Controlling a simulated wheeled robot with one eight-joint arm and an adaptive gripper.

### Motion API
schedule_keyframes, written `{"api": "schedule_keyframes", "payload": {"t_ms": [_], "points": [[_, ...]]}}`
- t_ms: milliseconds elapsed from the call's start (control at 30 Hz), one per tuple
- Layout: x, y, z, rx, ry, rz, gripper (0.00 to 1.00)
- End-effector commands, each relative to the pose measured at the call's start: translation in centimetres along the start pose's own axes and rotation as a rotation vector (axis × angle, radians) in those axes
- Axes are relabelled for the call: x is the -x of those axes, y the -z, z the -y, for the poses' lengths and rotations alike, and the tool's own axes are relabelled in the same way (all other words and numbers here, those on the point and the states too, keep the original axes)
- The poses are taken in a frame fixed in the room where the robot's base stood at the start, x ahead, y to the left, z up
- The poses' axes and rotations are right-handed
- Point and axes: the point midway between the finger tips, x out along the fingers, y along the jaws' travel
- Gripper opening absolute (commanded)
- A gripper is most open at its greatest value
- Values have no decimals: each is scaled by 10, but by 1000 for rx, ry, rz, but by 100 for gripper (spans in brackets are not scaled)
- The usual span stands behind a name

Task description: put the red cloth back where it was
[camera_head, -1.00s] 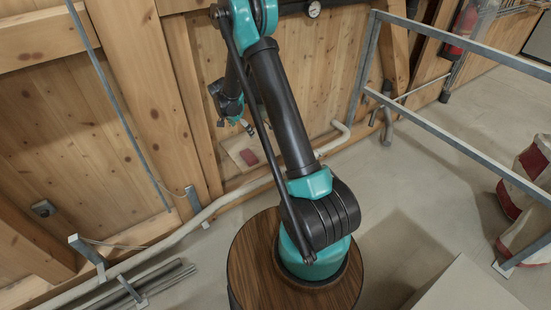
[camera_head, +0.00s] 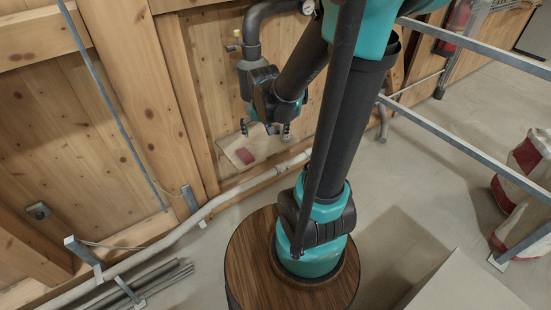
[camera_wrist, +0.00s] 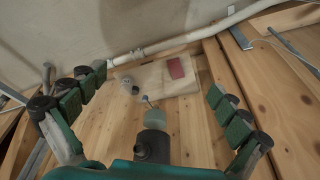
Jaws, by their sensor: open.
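The red cloth (camera_head: 244,155) lies flat on a pale wooden board (camera_head: 262,147) by the wooden wall. In the wrist view the red cloth (camera_wrist: 176,68) shows near the top middle, on the far part of the pale board (camera_wrist: 152,80). My gripper (camera_head: 266,131) is open and empty, in front of the wall and close to the board. In the wrist view its fingers (camera_wrist: 158,82) are spread wide to both sides, with the cloth between and beyond them, untouched.
A grey fitting (camera_wrist: 154,143) with a pale collar stands between my fingers in the wrist view. A pale pipe (camera_head: 215,203) runs along the wall's foot. Metal rails (camera_head: 470,150) and red-white sacks (camera_head: 520,190) stand at the right. Open floor lies between.

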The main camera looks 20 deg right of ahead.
Motion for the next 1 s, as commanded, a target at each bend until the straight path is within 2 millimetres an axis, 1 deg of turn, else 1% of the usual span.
{"api": "schedule_keyframes", "payload": {"t_ms": [33,200,300,400,567,1000], "points": [[5,-16,-6,28,11,-5,100],[14,-59,-20,140,45,-31,100],[16,-79,-26,194,61,-46,100],[16,-94,-30,232,70,-57,100],[16,-103,-32,260,77,-65,100],[16,-103,-31,262,78,-66,100]]}}
